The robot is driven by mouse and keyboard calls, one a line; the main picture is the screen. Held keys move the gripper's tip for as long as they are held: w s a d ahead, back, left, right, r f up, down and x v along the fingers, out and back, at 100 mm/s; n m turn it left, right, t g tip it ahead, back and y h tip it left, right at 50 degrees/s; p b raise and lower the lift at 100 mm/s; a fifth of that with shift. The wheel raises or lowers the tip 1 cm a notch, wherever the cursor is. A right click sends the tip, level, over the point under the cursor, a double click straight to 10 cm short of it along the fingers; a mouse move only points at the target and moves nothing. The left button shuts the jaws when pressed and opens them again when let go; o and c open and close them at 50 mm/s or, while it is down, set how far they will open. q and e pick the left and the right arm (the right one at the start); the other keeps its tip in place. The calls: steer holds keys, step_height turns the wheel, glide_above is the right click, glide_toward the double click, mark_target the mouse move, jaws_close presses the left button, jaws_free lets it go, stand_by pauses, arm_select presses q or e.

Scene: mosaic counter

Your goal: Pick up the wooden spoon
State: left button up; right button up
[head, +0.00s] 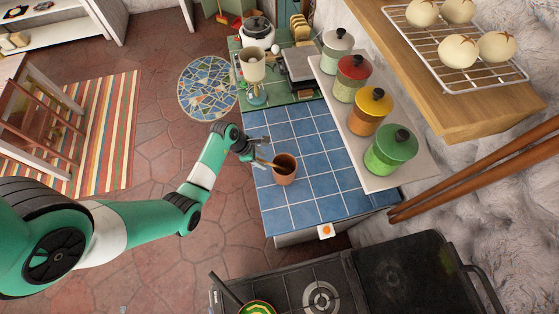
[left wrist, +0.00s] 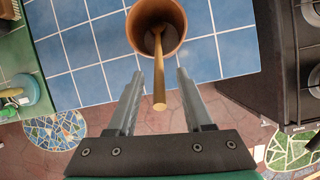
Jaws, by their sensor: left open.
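The wooden spoon (left wrist: 158,75) stands tilted in a terracotta pot (left wrist: 170,10), its handle leaning out over the rim toward my left gripper. In the head view the pot (head: 285,170) stands on the blue tiled counter, and a short piece of the spoon handle (head: 268,163) shows beside it. My left gripper (head: 262,151) is at the pot's left side. In the left wrist view its two fingers (left wrist: 160,76) are open, with the handle between them and a gap on both sides. The spoon's lower end is hidden inside the pot. My right gripper is not in view.
Lidded jars (head: 371,110) stand on a pale shelf along the counter's right side. A lamp-like cup stand (head: 254,75) and a scale (head: 300,66) are at the far end. A black stove (head: 370,275) is at the near end. The blue tiles (head: 315,205) around the pot are clear.

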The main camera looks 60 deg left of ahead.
mark_target(276, 166)
arm_select(q)
steer(key=x, duration=0.4)
steer(key=shift+w+f+b, duration=0.15)
steer(key=shift+b, duration=0.2)
steer(key=shift+c, duration=0.2)
jaws_close()
